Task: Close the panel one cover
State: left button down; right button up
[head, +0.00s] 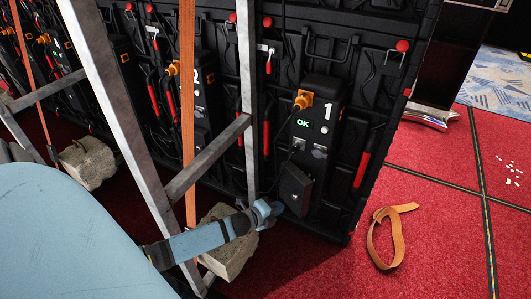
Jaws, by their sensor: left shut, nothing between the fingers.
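Panel one (317,130) is a black unit marked with a white 1, a green OK display and an orange plug, on the back of the video wall. A small dark square flap (295,188), which looks like its cover, stands out from the panel's lower part, apparently open. My left gripper (274,208) is shut and empty, just left of and below the flap. I cannot tell whether it touches the flap. My right gripper is not in view.
Grey metal braces (247,90) and an orange strap (188,80) stand left of panel one. A stone block (230,262) lies under my left arm. An orange strap loop (385,238) lies on the red carpet (430,225), which is mostly clear to the right.

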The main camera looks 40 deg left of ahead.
pick_arm(q)
jog(key=b, duration=0.1)
send_near(308, 197)
jog(key=w+a, duration=0.1)
jog(key=w+a+f, duration=0.1)
jog(key=shift+w+f, duration=0.25)
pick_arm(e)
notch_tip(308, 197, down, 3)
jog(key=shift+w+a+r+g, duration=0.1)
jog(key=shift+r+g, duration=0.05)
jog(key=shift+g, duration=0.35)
pick_arm(q)
jog(key=shift+d, duration=0.15)
jog(key=w+d+n+y, duration=0.1)
jog(key=y, duration=0.1)
jog(key=w+d+n+y+b, duration=0.1)
jog(key=n, duration=0.1)
jog(key=shift+w+d+y, duration=0.3)
jog(key=shift+w+y, duration=0.1)
jog(key=shift+w, duration=0.3)
jog(key=shift+w+d, duration=0.35)
jog(key=shift+w, duration=0.25)
jog(key=shift+w+d, duration=0.35)
jog(key=shift+w, duration=0.3)
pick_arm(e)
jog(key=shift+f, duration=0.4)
pick_arm(q)
jog(key=shift+w+r, duration=0.1)
jog(key=shift+r, duration=0.05)
